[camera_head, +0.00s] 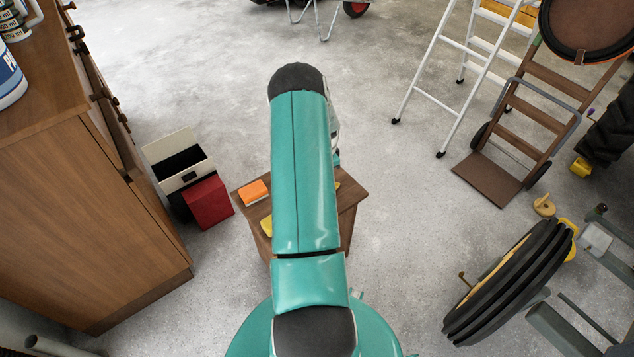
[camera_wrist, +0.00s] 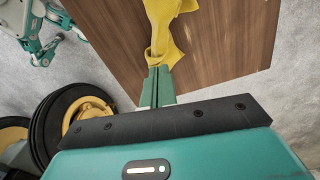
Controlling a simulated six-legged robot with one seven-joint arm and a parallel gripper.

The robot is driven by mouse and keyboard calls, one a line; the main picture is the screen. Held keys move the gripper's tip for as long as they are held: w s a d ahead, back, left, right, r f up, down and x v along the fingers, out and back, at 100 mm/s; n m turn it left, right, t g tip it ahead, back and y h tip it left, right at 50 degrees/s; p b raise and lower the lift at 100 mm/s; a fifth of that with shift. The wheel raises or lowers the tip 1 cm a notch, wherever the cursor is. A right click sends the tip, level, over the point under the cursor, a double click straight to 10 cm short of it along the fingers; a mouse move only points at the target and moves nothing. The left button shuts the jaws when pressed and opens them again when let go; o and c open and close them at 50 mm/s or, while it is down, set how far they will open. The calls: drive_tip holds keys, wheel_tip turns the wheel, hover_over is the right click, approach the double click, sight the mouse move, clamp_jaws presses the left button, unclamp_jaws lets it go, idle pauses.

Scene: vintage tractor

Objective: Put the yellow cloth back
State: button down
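The yellow cloth (camera_wrist: 166,30) is crumpled and long in the wrist view, in front of the brown wooden top (camera_wrist: 225,45) of a small table. My gripper (camera_wrist: 157,72) has its green fingers close together, with the cloth's near end bunched between and over the tips. I cannot tell whether the cloth's far part touches the wood. In the head view my arm hides the gripper and most of the small wooden table (camera_head: 347,208). A yellow piece (camera_head: 265,226) shows left of my arm; I cannot tell whether it is the same cloth.
An orange folded item (camera_head: 253,192) lies on the small table. A red box (camera_head: 208,202) and an open black-and-white box (camera_head: 180,160) stand left of it, beside a wooden cabinet (camera_head: 90,225). A tyre (camera_head: 508,282), hand truck (camera_head: 530,120) and white ladder (camera_head: 437,75) stand right.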

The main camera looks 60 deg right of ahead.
wheel_tip(320, 180, up, 2)
drive_tip(key=shift+r, duration=0.2)
